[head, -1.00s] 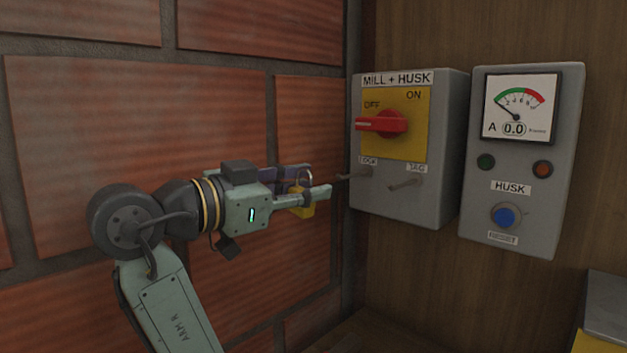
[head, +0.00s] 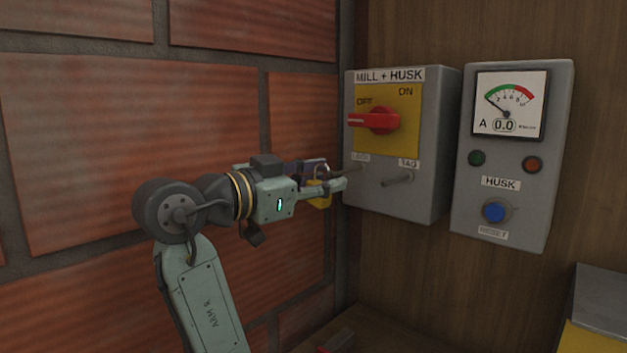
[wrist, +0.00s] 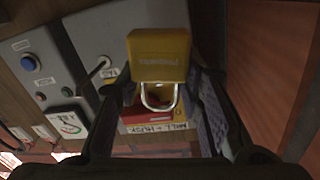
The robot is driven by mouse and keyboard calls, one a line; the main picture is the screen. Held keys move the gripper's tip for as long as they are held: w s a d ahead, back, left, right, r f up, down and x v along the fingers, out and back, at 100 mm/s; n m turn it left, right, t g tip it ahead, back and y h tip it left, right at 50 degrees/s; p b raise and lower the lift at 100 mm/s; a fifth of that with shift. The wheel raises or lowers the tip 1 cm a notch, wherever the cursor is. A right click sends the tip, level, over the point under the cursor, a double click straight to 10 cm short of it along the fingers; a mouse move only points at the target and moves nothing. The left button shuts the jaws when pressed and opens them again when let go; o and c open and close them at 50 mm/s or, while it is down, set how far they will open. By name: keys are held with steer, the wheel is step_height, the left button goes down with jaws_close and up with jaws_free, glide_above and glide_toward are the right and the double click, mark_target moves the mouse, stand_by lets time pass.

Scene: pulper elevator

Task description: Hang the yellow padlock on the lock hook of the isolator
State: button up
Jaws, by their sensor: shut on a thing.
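The isolator (head: 396,195) is a grey box labelled MILL + HUSK, with a red handle (head: 374,121) on a yellow plate, pointing left toward OFF. The lock hook (head: 350,169) is a thin rod sticking out under the LOCK label. My gripper (head: 330,178) is shut on the yellow padlock (head: 319,194), with the shackle up, just left of the hook's tip. In the wrist view the padlock (wrist: 158,55) sits between the fingers and its shackle (wrist: 158,98) shows. The lock hook is hidden there. I cannot tell whether the shackle is around the hook's tip.
The tag hook (head: 398,180) sticks out to the right of the lock hook. A HUSK meter box (head: 511,150) hangs further right. A brick wall (head: 120,160) runs close behind my arm. A yellow and grey thing (head: 597,310) stands at lower right.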

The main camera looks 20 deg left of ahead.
steer(key=shift+w+d+f+b, duration=0.1)
steer(key=shift+w+d+f, duration=0.1)
steer(key=shift+w, duration=0.4)
steer(key=shift+w+d+f+b, duration=0.1)
steer(key=shift+w+d+f, duration=0.15)
steer(key=shift+w, duration=0.3)
steer(key=shift+w+d+f+b, duration=0.1)
steer(key=shift+w+d+f, duration=0.1)
steer(key=shift+w, duration=0.4)
steer(key=o, duration=1.3)
steer(key=v, duration=1.2)
